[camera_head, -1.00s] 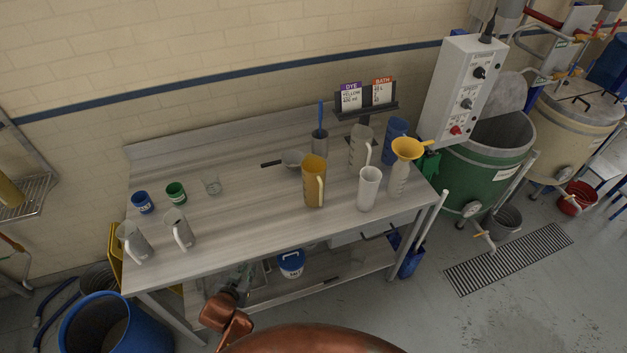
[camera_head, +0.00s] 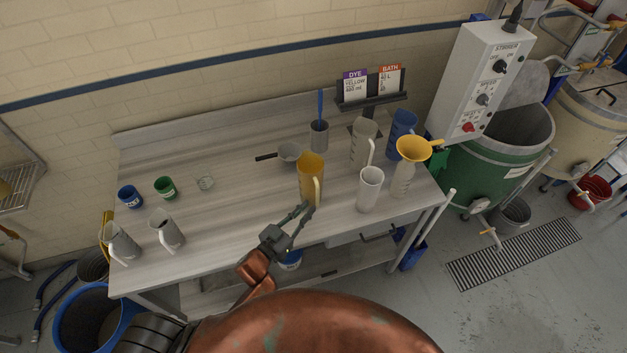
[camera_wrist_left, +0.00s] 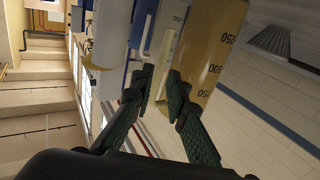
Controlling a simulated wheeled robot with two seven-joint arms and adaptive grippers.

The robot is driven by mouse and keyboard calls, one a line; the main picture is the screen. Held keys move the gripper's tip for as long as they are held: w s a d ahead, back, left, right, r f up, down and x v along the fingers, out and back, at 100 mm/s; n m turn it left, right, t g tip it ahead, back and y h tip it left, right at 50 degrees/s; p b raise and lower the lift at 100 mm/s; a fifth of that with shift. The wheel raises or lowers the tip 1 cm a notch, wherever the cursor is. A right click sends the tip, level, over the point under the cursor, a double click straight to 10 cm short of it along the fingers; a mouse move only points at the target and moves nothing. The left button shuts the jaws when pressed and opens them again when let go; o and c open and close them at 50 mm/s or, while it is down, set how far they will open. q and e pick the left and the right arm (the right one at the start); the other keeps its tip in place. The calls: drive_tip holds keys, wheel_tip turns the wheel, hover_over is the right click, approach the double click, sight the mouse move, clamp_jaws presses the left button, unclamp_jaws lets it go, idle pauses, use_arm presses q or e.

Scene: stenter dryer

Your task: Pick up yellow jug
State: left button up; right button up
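The yellow jug (camera_head: 311,180) stands upright on the metal bench, with its handle on the front right side. In the left wrist view it (camera_wrist_left: 208,50) fills the upper middle, with volume numbers on its wall and its pale handle (camera_wrist_left: 169,50) just beyond the fingertips. My left gripper (camera_head: 303,212) is at the front of the jug, near its lower part and handle. In the wrist view its dark green-padded fingers (camera_wrist_left: 160,80) are apart with nothing held between them. Whether a finger touches the jug cannot be told. My right gripper is not in view.
A white jug (camera_head: 369,189) stands right of the yellow jug. A grey scoop (camera_head: 289,152) lies behind left. Two grey jugs (camera_head: 166,231) stand at the left. The bench (camera_head: 235,215) is clear between.

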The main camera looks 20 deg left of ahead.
sight(317, 198)
use_arm(q)
drive_tip(key=p+x, duration=0.1)
drive_tip(key=x, duration=0.5)
drive_tip(key=shift+w, duration=0.25)
clamp_jaws()
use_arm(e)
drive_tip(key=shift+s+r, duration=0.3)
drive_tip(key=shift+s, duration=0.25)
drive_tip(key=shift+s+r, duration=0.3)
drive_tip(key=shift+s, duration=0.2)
use_arm(q)
drive_tip(key=shift+r, duration=0.15)
